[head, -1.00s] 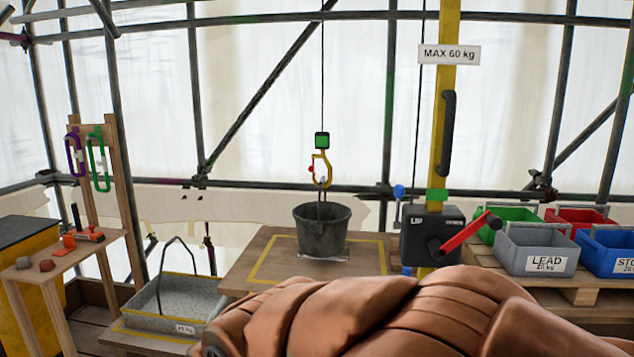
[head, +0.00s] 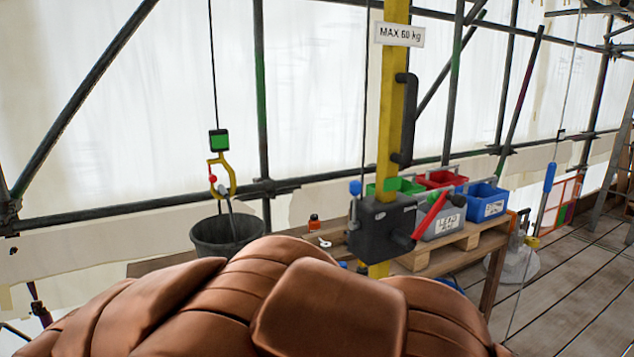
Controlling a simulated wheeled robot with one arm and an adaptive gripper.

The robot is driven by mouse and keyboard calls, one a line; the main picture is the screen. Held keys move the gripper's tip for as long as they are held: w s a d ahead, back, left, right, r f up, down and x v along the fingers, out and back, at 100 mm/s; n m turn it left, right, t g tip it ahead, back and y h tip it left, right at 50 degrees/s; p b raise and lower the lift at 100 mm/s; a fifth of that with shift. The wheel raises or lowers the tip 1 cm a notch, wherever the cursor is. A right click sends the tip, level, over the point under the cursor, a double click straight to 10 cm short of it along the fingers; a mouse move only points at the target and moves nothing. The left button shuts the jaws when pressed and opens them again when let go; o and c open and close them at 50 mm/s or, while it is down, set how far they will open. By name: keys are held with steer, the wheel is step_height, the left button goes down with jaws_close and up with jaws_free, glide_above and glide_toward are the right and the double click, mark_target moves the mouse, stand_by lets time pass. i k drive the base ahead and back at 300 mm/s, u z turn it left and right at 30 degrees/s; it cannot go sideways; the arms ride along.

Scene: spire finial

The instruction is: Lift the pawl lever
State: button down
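The dark winch box (head: 372,232) is fixed to the yellow post (head: 392,120), right of the picture's middle. A blue ball knob (head: 355,187) stands at the box's upper left and looks like the end of the pawl lever. A red crank handle (head: 430,213) sticks out on the box's right side. My gripper is not in view.
A dark bucket (head: 212,236) hangs at or stands under a yellow hook (head: 221,176), left of the winch. Green (head: 400,185), red (head: 441,179), blue (head: 486,207) and grey (head: 443,224) bins sit on a pallet (head: 450,257) behind it. Plank floor at right is largely clear.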

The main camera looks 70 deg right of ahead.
mark_target(355, 185)
steer(key=z, duration=0.5)
steer(key=i, duration=0.85)
steer(key=z, duration=0.55)
